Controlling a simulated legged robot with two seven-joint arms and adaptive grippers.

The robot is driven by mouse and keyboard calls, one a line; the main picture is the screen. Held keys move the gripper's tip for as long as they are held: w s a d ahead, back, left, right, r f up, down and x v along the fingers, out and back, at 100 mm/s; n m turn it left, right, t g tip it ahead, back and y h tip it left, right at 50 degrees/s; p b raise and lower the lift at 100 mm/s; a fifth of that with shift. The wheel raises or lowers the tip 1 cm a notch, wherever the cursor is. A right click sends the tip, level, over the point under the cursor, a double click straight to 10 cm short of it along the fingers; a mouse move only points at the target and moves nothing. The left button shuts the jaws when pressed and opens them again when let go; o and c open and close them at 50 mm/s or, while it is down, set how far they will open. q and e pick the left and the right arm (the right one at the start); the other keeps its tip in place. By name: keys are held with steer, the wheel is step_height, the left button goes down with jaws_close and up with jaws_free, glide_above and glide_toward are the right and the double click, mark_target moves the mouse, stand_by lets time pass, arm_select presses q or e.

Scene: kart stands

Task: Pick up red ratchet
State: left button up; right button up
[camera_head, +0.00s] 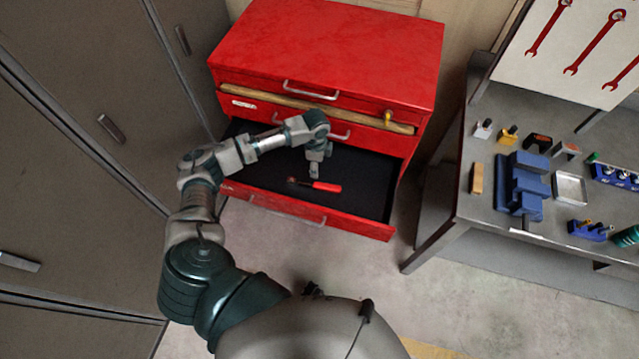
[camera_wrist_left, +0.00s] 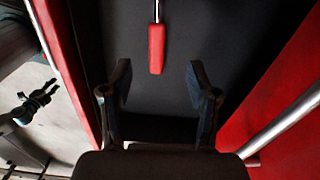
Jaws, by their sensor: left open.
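The red ratchet (camera_head: 327,187) lies flat on the black floor of the open lower drawer (camera_head: 365,190), its handle to the right and its metal head to the left. In the left wrist view its red handle (camera_wrist_left: 156,48) points down the picture. My left gripper (camera_head: 314,172) hangs over the drawer, just above the ratchet. In the wrist view its two fingers (camera_wrist_left: 160,85) are spread wide. The handle's end lies ahead of the gap between them, and nothing is held. A dark two-pronged part, possibly my right gripper (camera_wrist_left: 37,101), shows small at the left edge.
The red tool chest (camera_head: 330,50) stands behind, with a wooden bar (camera_head: 310,106) across its front. Drawer walls (camera_head: 310,210) surround the ratchet. Grey cabinets (camera_head: 80,120) stand at left. A workbench (camera_head: 470,205) with several small tools stands at right.

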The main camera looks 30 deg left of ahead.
arm_select(q)
glide_above(317, 184)
step_height(317, 184, down, 7)
steer(key=shift+w+f+b, duration=0.1)
steer(key=shift+w+b, duration=0.05)
steer(key=shift+b, duration=0.25)
steer(key=f, duration=0.4)
steer(key=shift+s+d+f+b, duration=0.15)
steer(key=shift+s+f+b, duration=0.05)
steer(key=shift+f+b, duration=0.2)
steer(key=shift+f, duration=0.45)
arm_select(e)
steer(key=w, duration=0.1)
steer(key=w+r, duration=0.2)
steer(key=w, duration=0.1)
steer(key=shift+a+r, duration=0.25)
steer(key=shift+a, duration=0.1)
arm_select(q)
jaws_close()
